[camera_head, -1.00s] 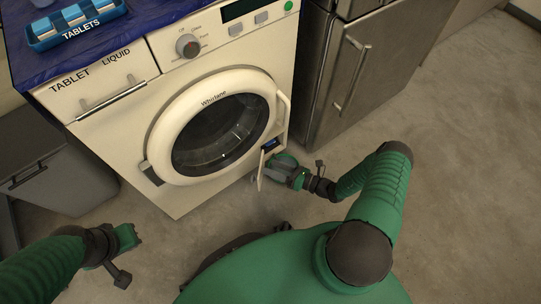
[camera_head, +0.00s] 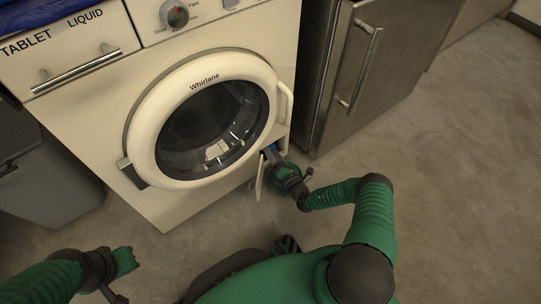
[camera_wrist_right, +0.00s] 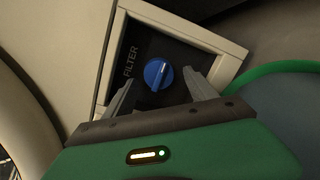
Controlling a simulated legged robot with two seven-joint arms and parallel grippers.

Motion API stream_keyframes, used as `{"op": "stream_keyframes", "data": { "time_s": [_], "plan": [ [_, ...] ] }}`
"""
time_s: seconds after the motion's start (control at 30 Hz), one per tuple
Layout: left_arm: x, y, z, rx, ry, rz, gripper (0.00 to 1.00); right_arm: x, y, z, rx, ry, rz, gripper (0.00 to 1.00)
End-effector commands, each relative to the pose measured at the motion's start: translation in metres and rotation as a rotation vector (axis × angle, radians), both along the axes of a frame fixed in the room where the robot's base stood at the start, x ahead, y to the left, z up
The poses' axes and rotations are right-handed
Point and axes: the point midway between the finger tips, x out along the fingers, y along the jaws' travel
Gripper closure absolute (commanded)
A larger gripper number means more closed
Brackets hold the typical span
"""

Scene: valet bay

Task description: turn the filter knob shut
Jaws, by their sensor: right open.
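The blue round filter knob (camera_wrist_right: 158,74), with a pale line across its face, sits in a dark recess marked FILTER in the right wrist view. The recess is at the lower right of the washing machine's front. My right gripper (camera_wrist_right: 158,79) is open, with one finger on each side of the knob in the picture; contact cannot be told. In the head view my right gripper (camera_head: 275,161) is at the recess beside the open filter flap (camera_head: 260,178) and mostly hides the knob. My left gripper (camera_head: 124,266) is away from the machine at lower left; its jaws are unclear.
The washing machine (camera_head: 150,205) has its round door (camera_head: 208,125) closed, just left of the filter recess. A steel cabinet (camera_head: 345,80) stands to the right. A grey bin (camera_head: 50,185) stands at left. The floor at right is clear.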

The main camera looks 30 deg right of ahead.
Motion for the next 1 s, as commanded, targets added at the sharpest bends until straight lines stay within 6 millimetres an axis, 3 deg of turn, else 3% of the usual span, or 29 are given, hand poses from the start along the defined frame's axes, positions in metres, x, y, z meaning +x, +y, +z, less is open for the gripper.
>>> {"op": "stream_keyframes", "data": {
  "time_s": [0.13, 0.4, 0.87, 1.0],
  "plan": [
    [0.0, 0.0, -0.011, 0.0, 0.0, 0.0, 1.0, 0.015, -0.001, -0.001, -0.001, 0.0, 0.001, 0.34],
    [0.0, 0.0, -0.01, 0.0, 0.0, 0.0, 1.0, 0.017, -0.001, 0.001, 0.0, 0.0, 0.0, 0.34],
    [0.0, 0.0, -0.01, 0.0, 0.0, 0.0, 1.0, 0.016, -0.001, 0.0, 0.0, 0.002, 0.0, 0.95],
    [0.0, 0.0, -0.009, 0.0, 0.0, 0.0, 1.0, 0.016, -0.001, 0.0, -0.003, 0.002, -0.001, 0.97]
  ]
}}
